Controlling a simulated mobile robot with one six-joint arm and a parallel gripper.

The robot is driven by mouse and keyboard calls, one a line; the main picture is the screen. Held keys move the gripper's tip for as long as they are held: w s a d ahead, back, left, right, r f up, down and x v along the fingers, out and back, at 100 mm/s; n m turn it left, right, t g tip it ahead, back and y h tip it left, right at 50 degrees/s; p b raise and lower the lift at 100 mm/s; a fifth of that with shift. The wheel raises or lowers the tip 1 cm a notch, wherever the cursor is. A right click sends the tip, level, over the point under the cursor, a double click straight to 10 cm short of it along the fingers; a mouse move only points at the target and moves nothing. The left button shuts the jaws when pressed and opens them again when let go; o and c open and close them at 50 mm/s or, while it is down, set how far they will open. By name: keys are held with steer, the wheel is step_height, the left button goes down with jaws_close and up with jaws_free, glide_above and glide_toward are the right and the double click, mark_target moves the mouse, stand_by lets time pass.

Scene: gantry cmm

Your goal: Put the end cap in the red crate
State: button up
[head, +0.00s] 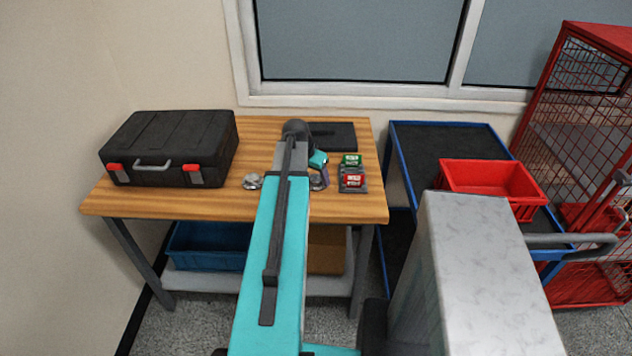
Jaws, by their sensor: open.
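The red crate (462,183) sits on the top shelf of the blue cart, right of the table. A small silvery metal piece (252,181) lies on the wooden table, left of my arm; it may be the end cap, but it is too small to be sure. Another small grey metal piece (316,184) shows at my gripper, partly hidden by my arm. My gripper (321,178) is open over the table, low near that grey piece. Its fingers are mostly hidden, and I cannot tell whether they touch the piece.
A black toolbox (170,145) stands at the table's left. A dark flat pad (335,136) lies at the back. Green (351,160) and red (352,181) labelled items stand right of my gripper. The blue cart (440,150) stands beside the table, a red mesh cage (585,90) beyond it.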

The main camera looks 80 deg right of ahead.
mark_target(318, 175)
stand_by(0.3)
steer(key=c, duration=1.4)
steer(key=shift+r, duration=0.2)
steer(key=shift+r+b, duration=0.85)
steer(key=shift+r, duration=0.75)
steer(key=a+b, duration=0.1)
steer(key=a, duration=0.6)
steer(key=s+a+b, duration=0.1)
steer(key=a, duration=0.2)
steer(key=shift+s+a+r+b, duration=0.1)
steer(key=shift+a+r+b, duration=0.25)
steer(key=shift+a+r, duration=0.05)
steer(key=shift+d+b, duration=0.1)
steer(key=shift+b, duration=0.3)
steer(key=shift+f+b, duration=0.1)
steer(key=shift+b, duration=0.6)
steer(key=shift+b, duration=1.25)
steer(key=a+b, duration=0.1)
steer(key=b, duration=0.5)
steer(key=shift+s+a, duration=0.1)
steer(key=shift+a, duration=0.2)
